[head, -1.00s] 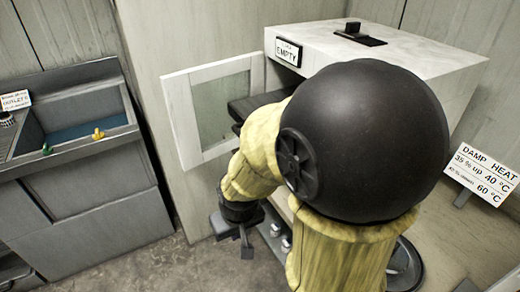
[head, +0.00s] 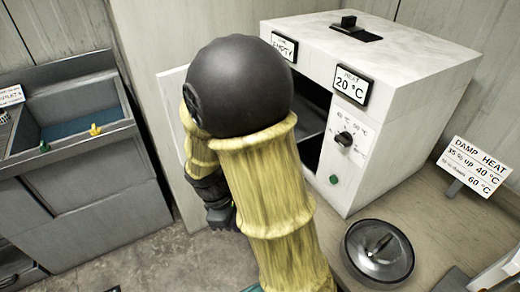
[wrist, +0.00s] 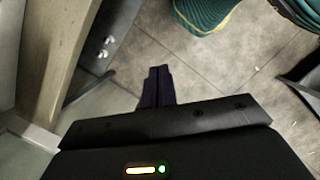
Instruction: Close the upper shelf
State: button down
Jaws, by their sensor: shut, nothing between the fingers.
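The white oven-like cabinet (head: 400,100) stands at the right in the head view, its front opening dark. Inside, a grey shelf (head: 313,128) shows in part; my arm hides its left side and front, so I cannot tell how far it sticks out. The open white door (head: 172,88) is at the left of the opening, mostly hidden behind my arm. My gripper (head: 228,222) hangs low, left of and below the opening, partly hidden by my arm. In the wrist view its dark fingers (wrist: 158,86) are together and empty, above the floor.
A "20 °C" display (head: 352,85), a knob (head: 344,139) and a green button (head: 334,180) are on the cabinet front. A glass lid (head: 379,252) lies on the counter by a "DAMP HEAT" sign (head: 476,166). A grey sink unit (head: 85,170) stands left, with bare floor between.

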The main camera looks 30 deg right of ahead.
jog(key=w+r+n+h+p, duration=0.2)
jog(key=w+n+h+p, duration=0.1)
jog(key=n, duration=0.5)
jog(key=w+r+n+t+h+p, duration=0.1)
jog(key=w+r+n+h+p, duration=0.1)
jog(key=w+n+h, duration=0.3)
jog(key=w+r+n+t+h+p, duration=0.1)
jog(key=w+r+n+h+p, duration=0.1)
jog(key=n+h, duration=0.5)
jog(key=w+n+p, duration=0.1)
jog(key=w+n, duration=0.1)
jog(key=n, duration=0.4)
jog(key=shift+w+d+p, duration=0.2)
jog(key=shift+d+p, duration=0.1)
jog(key=shift+d, duration=0.1)
jog(key=d+p, duration=0.6)
jog(key=d, duration=0.8)
jog(key=shift+w, duration=0.2)
